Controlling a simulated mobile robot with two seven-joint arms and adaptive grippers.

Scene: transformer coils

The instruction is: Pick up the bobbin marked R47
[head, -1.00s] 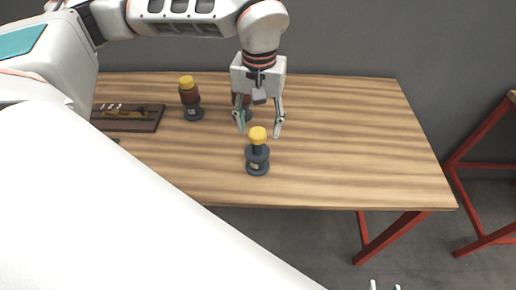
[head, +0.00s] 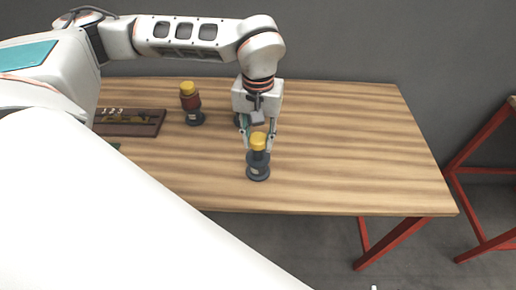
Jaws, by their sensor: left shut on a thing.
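A dark grey bobbin (head: 258,172) with a yellow top stands upright near the front edge of the table. A pale label shows on it, but its writing is too small to read. My left gripper (head: 258,149) reaches down from above and is shut on this bobbin, with a finger at each side of its upper part. Another bobbin (head: 191,104), with a yellow top and a dark red-brown winding, stands further left and back. A third dark bobbin (head: 237,121) is mostly hidden behind my left gripper. My right gripper cannot be made out.
The wooden table (head: 350,150) is clear on its right side. A dark brown tray (head: 128,129) marked with numbers lies at the left. A green thing (head: 116,146) is partly hidden in front of it. A red-framed stand (head: 480,190) is off to the right.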

